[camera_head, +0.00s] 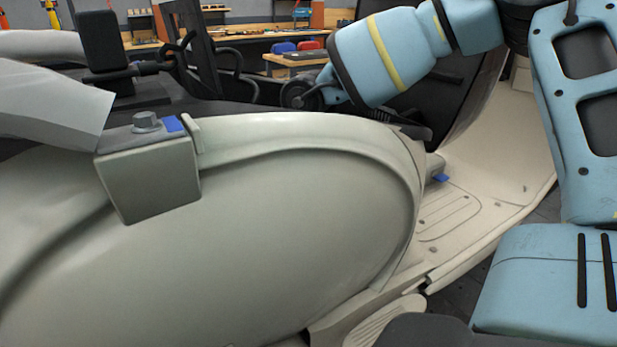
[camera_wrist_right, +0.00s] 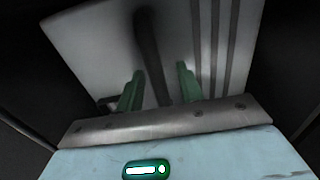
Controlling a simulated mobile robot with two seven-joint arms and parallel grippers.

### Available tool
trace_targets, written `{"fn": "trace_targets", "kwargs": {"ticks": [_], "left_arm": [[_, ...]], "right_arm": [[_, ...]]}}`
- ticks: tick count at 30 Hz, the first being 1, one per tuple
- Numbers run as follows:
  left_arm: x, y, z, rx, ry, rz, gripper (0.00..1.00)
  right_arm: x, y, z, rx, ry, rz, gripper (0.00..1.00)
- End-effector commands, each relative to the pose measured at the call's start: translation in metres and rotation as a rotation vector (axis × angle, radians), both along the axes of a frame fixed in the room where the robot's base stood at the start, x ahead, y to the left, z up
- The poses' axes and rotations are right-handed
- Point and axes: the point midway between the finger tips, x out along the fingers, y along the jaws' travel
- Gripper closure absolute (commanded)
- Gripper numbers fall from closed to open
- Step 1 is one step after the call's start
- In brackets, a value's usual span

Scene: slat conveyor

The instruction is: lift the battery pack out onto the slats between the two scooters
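A cream scooter (camera_head: 270,230) fills the front of the head view. My right arm reaches down behind its upper edge, and its gripper is hidden there. In the right wrist view, my right gripper (camera_wrist_right: 159,88) has its two green fingers apart. A dark bar like a handle (camera_wrist_right: 148,40) runs between them, with a gap to the right finger. Behind it is a pale surface with dark stripes (camera_wrist_right: 95,40), which may be the battery pack; I cannot be sure. No battery pack can be made out in the head view. My left gripper is not in view.
A grey block with a bolt (camera_head: 150,180) stands out from the cream body. A cream footboard (camera_head: 465,205) lies right of it, with dark floor beyond. Dark handlebar parts (camera_head: 105,45) rise behind. Workbenches (camera_head: 235,42) stand far back.

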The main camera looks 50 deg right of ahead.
Motion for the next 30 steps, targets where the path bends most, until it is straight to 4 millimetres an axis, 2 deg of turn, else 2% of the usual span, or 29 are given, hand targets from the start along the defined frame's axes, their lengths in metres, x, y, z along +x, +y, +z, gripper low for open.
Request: {"fn": "trace_targets", "kwargs": {"ticks": [4, 12, 13, 30], "left_arm": [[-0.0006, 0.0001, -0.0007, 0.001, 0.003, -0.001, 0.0], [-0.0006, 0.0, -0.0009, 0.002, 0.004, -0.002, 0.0], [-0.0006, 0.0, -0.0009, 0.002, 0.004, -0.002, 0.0], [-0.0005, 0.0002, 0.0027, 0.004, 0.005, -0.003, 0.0]], "right_arm": [[0.0, 0.0, 0.0001, 0.0, 0.0, 0.0, 0.63], [0.0, 0.0, 0.0001, 0.0, 0.0, 0.0, 0.98], [0.0, 0.0, 0.0, 0.0, 0.0, 0.0, 1.0], [0.0013, 0.0001, 0.007, -0.001, -0.006, 0.0, 1.0]]}}
